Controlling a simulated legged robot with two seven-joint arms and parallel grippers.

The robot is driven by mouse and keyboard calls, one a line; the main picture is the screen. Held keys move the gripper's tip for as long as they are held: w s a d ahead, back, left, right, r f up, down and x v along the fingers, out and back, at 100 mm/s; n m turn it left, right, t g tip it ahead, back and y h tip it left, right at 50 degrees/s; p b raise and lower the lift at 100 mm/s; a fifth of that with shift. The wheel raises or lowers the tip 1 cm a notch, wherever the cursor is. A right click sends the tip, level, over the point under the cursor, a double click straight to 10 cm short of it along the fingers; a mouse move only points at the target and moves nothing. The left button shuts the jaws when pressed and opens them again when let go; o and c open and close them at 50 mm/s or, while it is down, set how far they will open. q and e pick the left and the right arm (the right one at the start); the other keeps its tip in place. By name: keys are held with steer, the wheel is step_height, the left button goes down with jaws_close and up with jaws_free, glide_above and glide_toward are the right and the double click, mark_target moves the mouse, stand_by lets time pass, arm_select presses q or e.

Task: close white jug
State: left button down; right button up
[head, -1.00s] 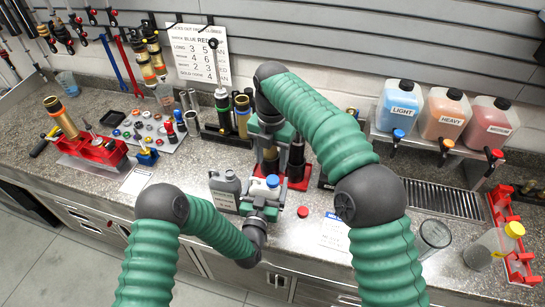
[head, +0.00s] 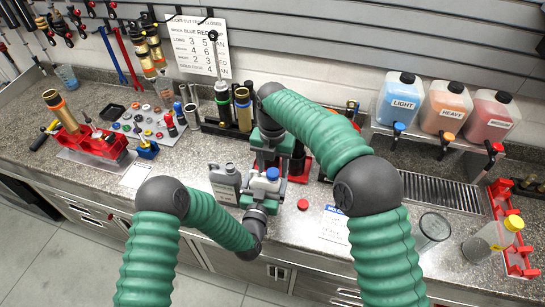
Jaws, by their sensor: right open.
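The white jug (head: 259,184) is small, with a blue cap (head: 272,174) on its top, and stands near the front of the counter. I cannot tell how tight the cap is. My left gripper (head: 264,193) has its fingers on both sides of the jug's body, apparently shut on it, partly hidden by its own wrist. My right gripper (head: 270,158) points down just above and behind the blue cap, open; its fingertips are small and hard to make out.
A grey jug (head: 224,184) stands close left of the white jug. A red cap (head: 303,204) lies to the right. Dark shock parts in a red stand are behind. A clear glass (head: 433,229) and a yellow-capped jug (head: 487,241) stand at the right.

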steer(key=shift+f, duration=0.5)
